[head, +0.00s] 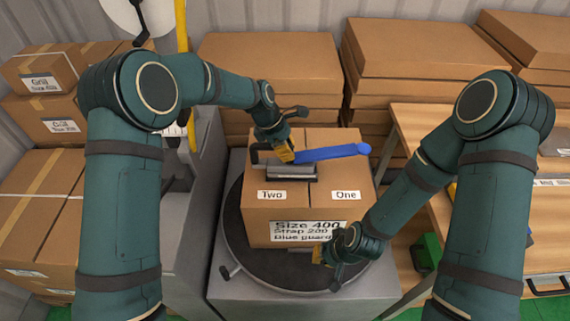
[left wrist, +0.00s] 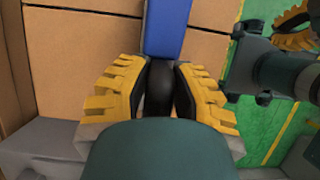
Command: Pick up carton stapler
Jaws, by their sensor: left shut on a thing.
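The carton stapler (head: 331,153), with a long blue handle and a dark and grey body, is at the top of a brown carton labelled "Two" and "One". My left gripper (head: 287,152) is shut on it near the handle's left end. In the left wrist view, the yellow-padded fingers of my left gripper (left wrist: 158,90) close around a black part of the stapler, and its blue handle (left wrist: 167,25) runs away beyond them. I cannot tell whether the stapler touches the carton. My right gripper (head: 333,257) is low beside the carton's front right corner; its fingers are too small to judge.
The carton (head: 270,208) stands on a dark round turntable (head: 285,281). Stacked cartons (head: 35,190) fill the left side, and flat cardboard stacks (head: 270,60) stand behind. A wooden table (head: 415,125) is at the right, with a green box (head: 427,252) beneath it.

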